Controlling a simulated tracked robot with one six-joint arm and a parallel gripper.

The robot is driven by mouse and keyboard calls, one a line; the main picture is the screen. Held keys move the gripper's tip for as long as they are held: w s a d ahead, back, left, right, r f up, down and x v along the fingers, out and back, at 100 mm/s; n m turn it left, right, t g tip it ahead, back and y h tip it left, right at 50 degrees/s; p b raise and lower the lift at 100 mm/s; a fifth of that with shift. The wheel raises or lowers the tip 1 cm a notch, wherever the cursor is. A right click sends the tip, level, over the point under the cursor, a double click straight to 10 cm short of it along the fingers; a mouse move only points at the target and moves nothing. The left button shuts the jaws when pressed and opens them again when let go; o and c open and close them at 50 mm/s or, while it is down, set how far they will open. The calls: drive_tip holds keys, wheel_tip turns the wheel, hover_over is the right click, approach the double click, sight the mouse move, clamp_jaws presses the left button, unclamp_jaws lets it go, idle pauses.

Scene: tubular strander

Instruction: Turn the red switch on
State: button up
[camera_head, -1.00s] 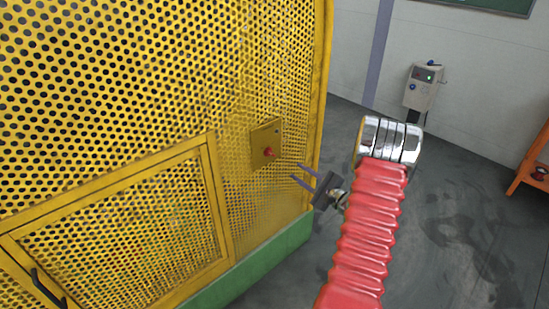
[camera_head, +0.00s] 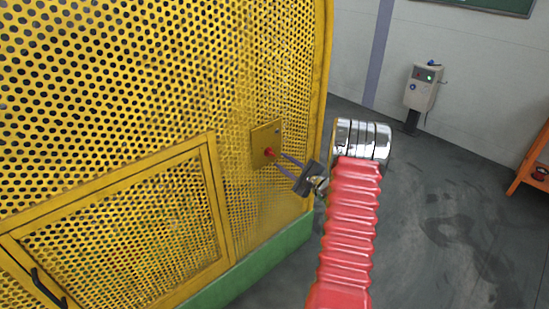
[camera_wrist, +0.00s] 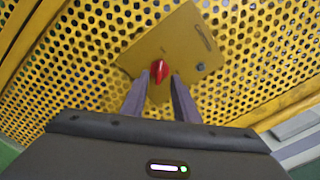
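The red switch (camera_head: 269,152) is a small red knob on a yellow plate (camera_head: 263,135) fixed to the perforated yellow guard. In the wrist view the red switch (camera_wrist: 159,71) shows near the top middle, on the tilted plate (camera_wrist: 180,45). My gripper (camera_head: 280,162) reaches the plate from the right. In the wrist view its two fingers (camera_wrist: 160,80) are apart, with the switch at the gap between their tips. The left fingertip is close to the switch; I cannot tell whether it touches. A small round dark part (camera_wrist: 200,67) sits on the plate right of the switch.
The perforated yellow guard (camera_head: 100,90) fills the left, with a framed door (camera_head: 130,230) and a green base (camera_head: 260,262). Orange framework (camera_head: 530,170) is at the far right. The grey floor between is open.

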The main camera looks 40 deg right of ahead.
sight(271, 154)
drive_tip(key=shift+w, duration=2.7)
drive_tip(key=shift+a, duration=0.1)
clamp_jaws()
drive_tip(key=shift+a+f, duration=0.1)
